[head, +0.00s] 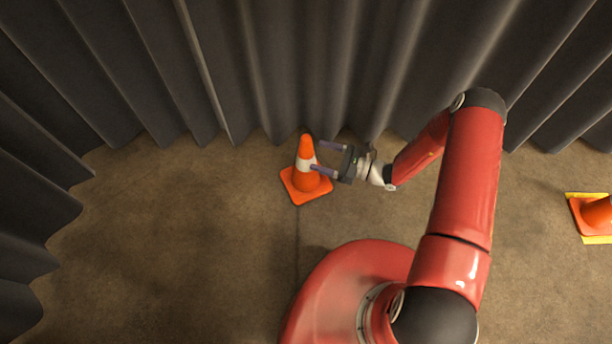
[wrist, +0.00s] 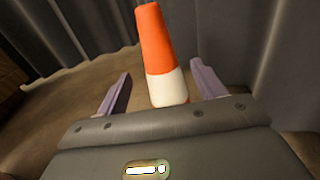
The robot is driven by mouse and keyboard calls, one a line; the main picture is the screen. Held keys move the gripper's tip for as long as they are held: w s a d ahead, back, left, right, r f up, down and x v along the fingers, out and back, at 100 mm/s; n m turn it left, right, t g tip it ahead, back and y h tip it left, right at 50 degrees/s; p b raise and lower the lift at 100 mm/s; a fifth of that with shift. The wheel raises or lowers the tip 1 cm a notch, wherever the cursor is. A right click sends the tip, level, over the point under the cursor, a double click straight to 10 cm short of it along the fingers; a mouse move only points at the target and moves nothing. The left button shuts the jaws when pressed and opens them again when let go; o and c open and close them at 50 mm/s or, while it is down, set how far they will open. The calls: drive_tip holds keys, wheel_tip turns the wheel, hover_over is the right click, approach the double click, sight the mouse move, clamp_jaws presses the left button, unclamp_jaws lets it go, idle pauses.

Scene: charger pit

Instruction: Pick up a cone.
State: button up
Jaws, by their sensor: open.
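An orange cone (head: 305,180) with a white band and a square orange base stands upright on the floor, near the curtain, in the head view. My gripper (head: 316,157) is at the cone's right side, with its two purple fingers open and pointing left at about the height of the white band. In the wrist view the cone (wrist: 160,55) stands between the two spread fingers, with a gap on each side. Its base is hidden there behind my gripper's body. A second orange cone (head: 598,212) is at the right edge of the head view, partly cut off.
Dark pleated curtains (head: 300,60) run along the back and the left side, close behind the near cone. The second cone is on a yellow square (head: 588,196).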

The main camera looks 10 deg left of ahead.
sight(313, 153)
drive_tip(key=a, duration=0.5)
drive_tip(key=shift+w+a+r, duration=0.2)
drive_tip(key=shift+w+a, duration=0.1)
drive_tip(key=shift+a, duration=0.1)
drive_tip(key=c, duration=1.4)
